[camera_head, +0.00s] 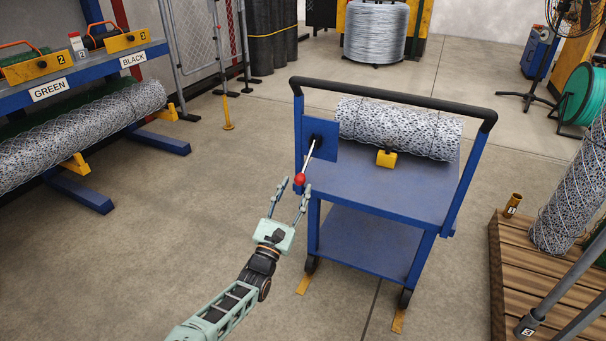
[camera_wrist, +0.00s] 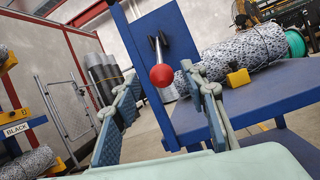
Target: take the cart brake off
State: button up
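The blue cart (camera_head: 390,190) stands on the floor right of the middle, with a black push handle. On its left side a blue plate (camera_head: 322,138) carries the brake lever (camera_head: 308,158), a metal rod with a red ball knob (camera_head: 299,179). The lever slants down and to the left in the head view. My gripper (camera_head: 291,188) is open, its fingers pointing toward the knob. In the wrist view the red knob (camera_wrist: 161,75) shows beyond and between the open fingers (camera_wrist: 160,85). I cannot tell if either finger touches it.
A mesh roll (camera_head: 398,130) lies on the cart top behind a yellow block (camera_head: 386,158). A wooden pallet (camera_head: 540,275) with an upright roll stands at right. A blue rack (camera_head: 75,75) with a long roll stands at left. The floor between rack and cart is clear.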

aim_at(301, 177)
jog(key=b+x, duration=0.1)
jog(key=x, duration=0.5)
jog(key=shift+w+d+r, duration=0.15)
jog(key=shift+w, duration=0.1)
grip_shut()
